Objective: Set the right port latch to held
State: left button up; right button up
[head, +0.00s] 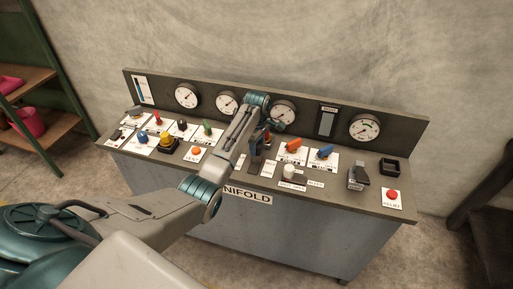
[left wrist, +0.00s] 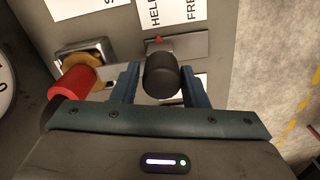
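The latch's black knob (left wrist: 160,75) sits on a metal plate (left wrist: 196,45) beside a white card reading HELD and FREE (left wrist: 158,14). A small red mark shows at the plate's edge. In the left wrist view my left gripper (left wrist: 160,88) has one blue finger on each side of the knob, with a narrow gap on the left side, so it looks open around it. In the head view my left gripper (head: 258,150) is over the middle of the panel and hides most of the latch. The right gripper is not in view.
A red handle on a brass-coloured base (left wrist: 72,82) is close to the left finger. Right of the gripper are an orange lever (head: 293,146), a blue lever (head: 325,152) and a white knob (head: 289,171). Gauges line the back board (head: 305,115). A red button (head: 392,195) is far right.

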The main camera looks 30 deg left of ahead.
pick_arm(q)
jog(key=shift+o, duration=1)
jog(key=shift+w+a+f, duration=0.1)
jog(key=shift+w+f, duration=0.05)
notch_tip(320, 180, up, 8)
jog(key=b, duration=0.2)
jog(key=shift+f+b, duration=0.1)
jog(key=shift+b, duration=0.3)
jog(key=shift+r+p, duration=0.6)
jog(key=shift+r, duration=0.95)
